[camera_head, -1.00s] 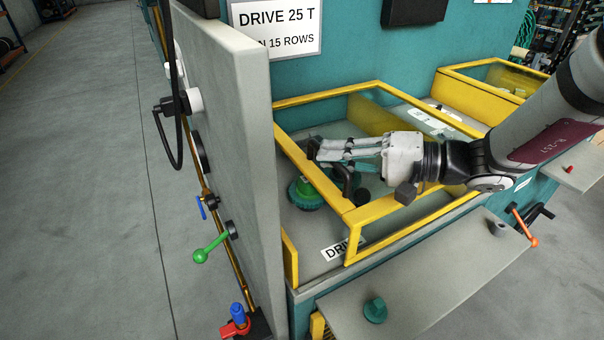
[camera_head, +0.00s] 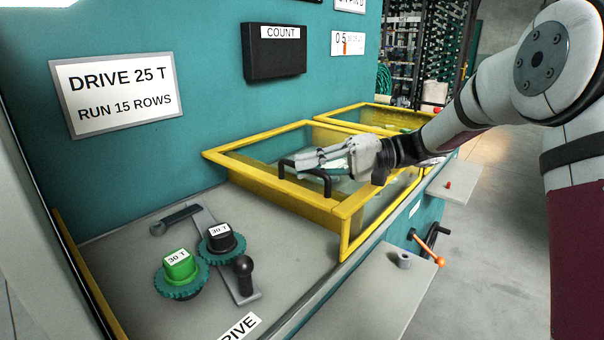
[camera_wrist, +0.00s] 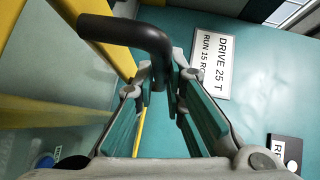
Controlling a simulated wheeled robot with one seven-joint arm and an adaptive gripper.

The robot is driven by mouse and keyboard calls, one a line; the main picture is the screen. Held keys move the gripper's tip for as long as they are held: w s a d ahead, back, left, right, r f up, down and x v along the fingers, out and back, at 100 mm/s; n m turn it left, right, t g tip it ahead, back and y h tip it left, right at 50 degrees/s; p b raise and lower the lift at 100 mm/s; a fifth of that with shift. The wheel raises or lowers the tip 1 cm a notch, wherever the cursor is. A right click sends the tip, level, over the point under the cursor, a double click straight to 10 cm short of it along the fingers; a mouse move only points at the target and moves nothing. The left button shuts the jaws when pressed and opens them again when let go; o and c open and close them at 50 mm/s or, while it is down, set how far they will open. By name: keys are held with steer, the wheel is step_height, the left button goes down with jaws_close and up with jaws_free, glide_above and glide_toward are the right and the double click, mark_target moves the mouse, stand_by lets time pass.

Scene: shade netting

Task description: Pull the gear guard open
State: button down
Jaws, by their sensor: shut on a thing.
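The gear guard (camera_head: 285,199) is a yellow frame with clear panels, at the middle of the head view. It stands at the right part of the grey bed, clear of the gears at the left. My gripper (camera_head: 306,162) is at its left side, shut on the black bar handle (camera_head: 284,172). In the wrist view the handle (camera_wrist: 125,33) runs down between the fingertips (camera_wrist: 161,80). Part of the handle is hidden by the fingers. A green gear (camera_head: 180,268) and a black-hubbed gear (camera_head: 221,241), both marked 30 T, lie uncovered.
A wrench (camera_head: 175,220) and a black knob (camera_head: 243,268) are near the gears. A second yellow frame (camera_head: 352,108) stands behind the guard. A sign (camera_head: 118,95) reads DRIVE 25 T, RUN 15 ROWS. An orange-handled crank (camera_head: 428,250) sticks out at the right.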

steer(key=shift+w+d, duration=0.15)
steer(key=c, duration=1.6)
jaws_free()
steer(key=shift+c, duration=0.2)
steer(key=d, duration=0.4)
steer(key=d+r, duration=0.1)
steer(key=d, duration=0.6)
steer(key=shift+w+d+r, duration=0.35)
steer(key=shift+w+d, duration=0.05)
